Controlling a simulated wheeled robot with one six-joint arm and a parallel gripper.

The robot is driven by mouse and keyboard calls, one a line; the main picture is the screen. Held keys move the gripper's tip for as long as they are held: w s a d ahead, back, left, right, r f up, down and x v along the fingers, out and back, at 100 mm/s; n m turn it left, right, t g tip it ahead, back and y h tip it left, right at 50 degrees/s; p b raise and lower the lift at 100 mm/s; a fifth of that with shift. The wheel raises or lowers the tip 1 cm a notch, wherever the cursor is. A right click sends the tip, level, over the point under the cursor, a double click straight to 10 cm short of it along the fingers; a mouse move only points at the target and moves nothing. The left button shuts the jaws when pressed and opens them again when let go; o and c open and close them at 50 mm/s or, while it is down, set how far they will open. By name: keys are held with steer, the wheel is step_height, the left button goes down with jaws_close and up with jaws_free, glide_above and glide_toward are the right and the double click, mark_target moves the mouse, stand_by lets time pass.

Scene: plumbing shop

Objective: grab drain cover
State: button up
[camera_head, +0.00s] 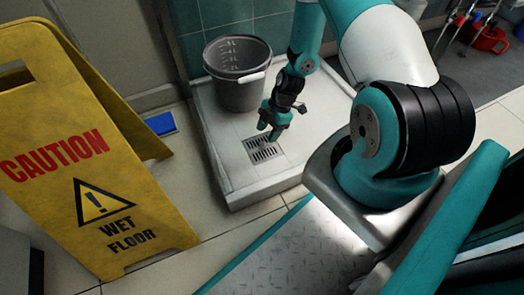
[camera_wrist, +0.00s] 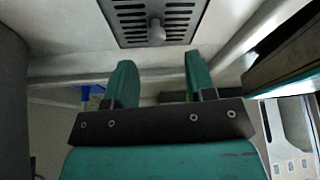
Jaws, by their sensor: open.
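The drain cover (camera_head: 264,150) is a grey slotted metal plate set in the floor of a white shower tray. In the wrist view the drain cover (camera_wrist: 185,32) is at the top, with a small rounded knob (camera_wrist: 156,33) at its middle. My gripper (camera_head: 271,131) is open and empty, pointing down just above the drain cover in the head view. In the wrist view the two teal fingers of my gripper (camera_wrist: 160,78) are spread apart, below the knob in the picture and not around it. I cannot tell the exact height gap.
A grey bucket (camera_head: 238,85) stands in the tray (camera_head: 310,125) behind my gripper. A yellow wet-floor sign (camera_head: 95,150) stands at the left. A blue object (camera_head: 160,124) lies on the floor between sign and tray. Red items (camera_head: 489,39) are at the far right.

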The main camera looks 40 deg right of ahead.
mark_target(262, 143)
steer(key=b+x, duration=0.4)
steer(key=x, duration=0.1)
steer(key=shift+w+d+f+b, duration=0.1)
steer(key=shift+d+f+b, duration=0.15)
steer(key=shift+b, duration=0.1)
steer(key=shift+a+r, duration=0.1)
steer(key=shift+c, duration=0.4)
jaws_close()
